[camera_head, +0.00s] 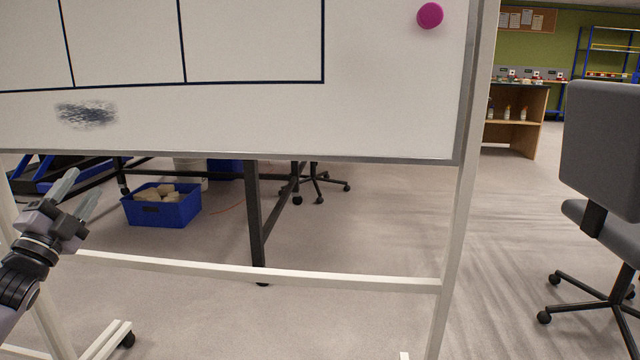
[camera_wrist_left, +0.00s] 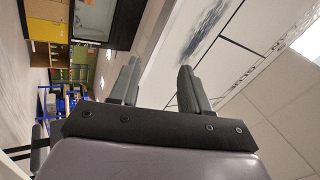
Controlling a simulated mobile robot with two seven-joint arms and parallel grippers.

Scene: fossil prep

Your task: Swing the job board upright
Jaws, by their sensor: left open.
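The job board (camera_head: 390,110) is a large white panel with black grid lines, a dark smudge and a magenta round magnet (camera_head: 430,15). It fills the upper left of the head view, with its bottom edge in sight and its top out of frame. It hangs in a white wheeled frame (camera_head: 457,215). My left gripper (camera_head: 80,190) is open and empty, just below the board's lower edge at the left. In the left wrist view the open fingers (camera_wrist_left: 157,85) point toward the board (camera_wrist_left: 205,55), with nothing between them. My right gripper is not in view.
A white crossbar (camera_head: 270,273) of the frame runs below the board. Behind it are a dark table leg (camera_head: 255,215) and a blue bin (camera_head: 162,208) with pale lumps. A grey office chair (camera_head: 605,150) stands at the right. The floor between frame and chair is clear.

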